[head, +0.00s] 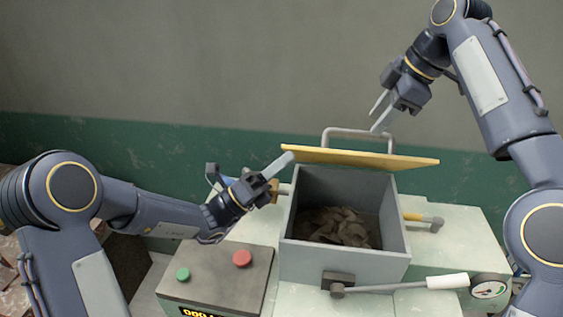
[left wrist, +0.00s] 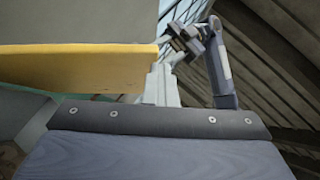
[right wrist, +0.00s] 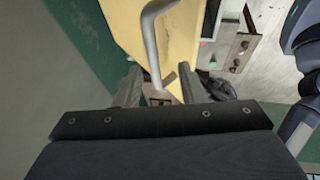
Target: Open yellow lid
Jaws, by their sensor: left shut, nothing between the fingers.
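The yellow lid (head: 365,158) stands raised at the back of the grey box (head: 345,260), seen nearly edge-on, so the box is open. Its grey bar handle (head: 358,132) rises behind it and also shows in the right wrist view (right wrist: 150,35). My left gripper (head: 288,158) is shut and empty, its tip at the lid's left end; I cannot tell if it touches. The lid fills the upper left of the left wrist view (left wrist: 80,68). My right gripper (head: 376,115) is open, above and behind the lid, its fingers either side of the handle's end in the right wrist view.
Brown clay trimmings (head: 340,227) lie in the box. A control panel (head: 215,285) with a green button (head: 183,274) and a red button (head: 242,258) stands front left. A white-gripped lever (head: 445,282) and a gauge (head: 488,290) are front right. The air above the box is clear.

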